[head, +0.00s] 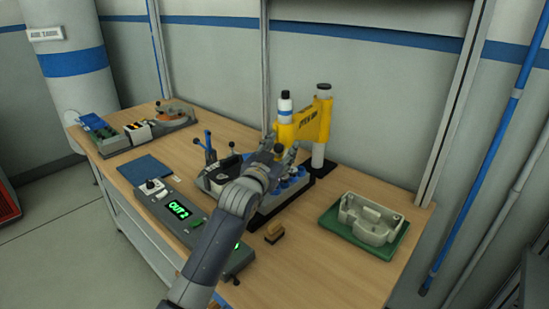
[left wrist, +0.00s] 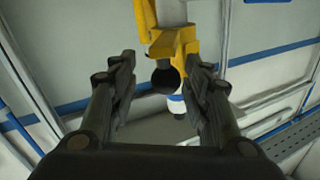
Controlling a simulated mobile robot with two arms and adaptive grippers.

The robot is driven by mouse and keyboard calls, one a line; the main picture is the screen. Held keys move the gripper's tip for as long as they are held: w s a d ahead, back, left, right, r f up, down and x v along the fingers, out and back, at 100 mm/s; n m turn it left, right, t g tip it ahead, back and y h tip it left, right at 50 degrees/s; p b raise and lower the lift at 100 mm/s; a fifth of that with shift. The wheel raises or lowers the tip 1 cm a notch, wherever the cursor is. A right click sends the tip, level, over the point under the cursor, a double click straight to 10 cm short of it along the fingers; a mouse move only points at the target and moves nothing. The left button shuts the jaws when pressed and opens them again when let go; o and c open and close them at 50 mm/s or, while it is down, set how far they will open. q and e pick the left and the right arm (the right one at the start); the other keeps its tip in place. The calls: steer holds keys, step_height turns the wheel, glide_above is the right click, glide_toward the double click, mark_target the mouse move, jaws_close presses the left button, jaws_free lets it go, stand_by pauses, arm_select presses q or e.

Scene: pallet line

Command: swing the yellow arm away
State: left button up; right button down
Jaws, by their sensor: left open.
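The yellow arm (head: 314,121) is at the back of the wooden bench in the head view. It spans from a white post (head: 318,155) on a dark base to a white cylinder (head: 285,108) with a blue band and dark cap. My left gripper (head: 281,152) is open just in front of its left end. In the left wrist view, the yellow arm (left wrist: 175,42) is beyond my open left gripper (left wrist: 162,70). A dark round knob (left wrist: 166,80) appears between the fingers, which look clear of it. My right gripper is not in view.
Below the gripper is a fixture with blue parts (head: 290,186), partly hidden by my arm. A control box (head: 178,210) stands front left, a grey casting (head: 371,218) on a green tray (head: 345,238) right. A wooden brush (head: 274,232) lies between. The bench's front right is clear.

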arm_select(q)
steer(key=v, duration=1.1)
steer(key=shift+s, duration=0.4)
